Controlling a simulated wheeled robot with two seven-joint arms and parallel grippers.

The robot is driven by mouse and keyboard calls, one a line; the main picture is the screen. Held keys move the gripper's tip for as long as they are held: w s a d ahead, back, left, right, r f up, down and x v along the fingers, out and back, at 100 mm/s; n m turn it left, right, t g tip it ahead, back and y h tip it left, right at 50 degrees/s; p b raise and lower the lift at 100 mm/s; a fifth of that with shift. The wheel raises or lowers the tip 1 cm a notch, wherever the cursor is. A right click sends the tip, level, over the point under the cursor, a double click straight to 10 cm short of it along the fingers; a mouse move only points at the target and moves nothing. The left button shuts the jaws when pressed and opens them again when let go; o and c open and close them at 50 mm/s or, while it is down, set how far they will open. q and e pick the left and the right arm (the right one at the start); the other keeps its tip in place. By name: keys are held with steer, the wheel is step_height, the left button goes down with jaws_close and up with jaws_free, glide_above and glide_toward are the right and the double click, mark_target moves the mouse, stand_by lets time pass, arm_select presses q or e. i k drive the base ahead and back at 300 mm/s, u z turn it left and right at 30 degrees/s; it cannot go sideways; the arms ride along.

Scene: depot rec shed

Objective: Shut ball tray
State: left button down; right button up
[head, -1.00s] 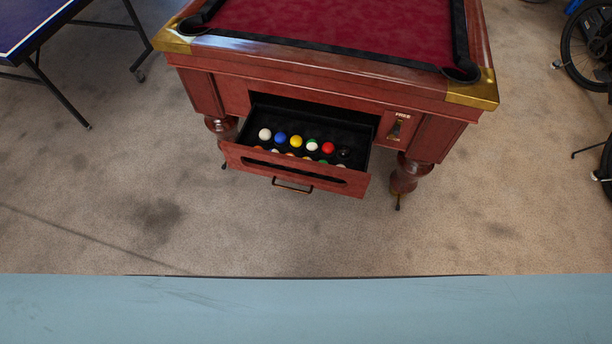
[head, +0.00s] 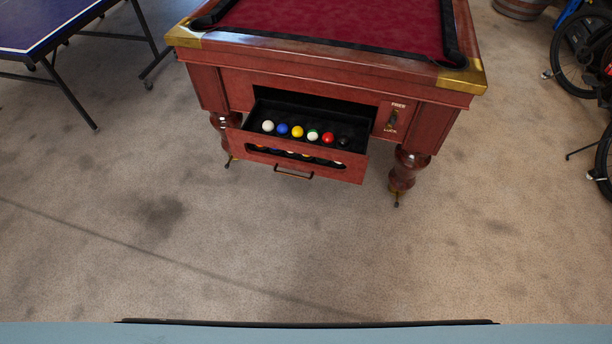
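The ball tray (head: 345,173) is a wooden drawer in the front of the red-clothed pool table (head: 330,85). It is pulled out towards me, open at the top. Several coloured balls (head: 298,132) sit in a row inside it, and more show through the slot in its front. A dark handle (head: 293,173) is on the lower middle of the tray's front. Neither gripper is in view, and nothing touches the tray.
A blue table-tennis table (head: 45,25) stands at the upper left. A bicycle (head: 585,60) is at the right edge, and a barrel (head: 520,8) at the top right. The concrete floor (head: 300,250) in front of the tray is clear.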

mark_target(242, 143)
steer(key=z, duration=0.5)
steer(key=i, duration=0.85)
steer(key=u, duration=0.05)
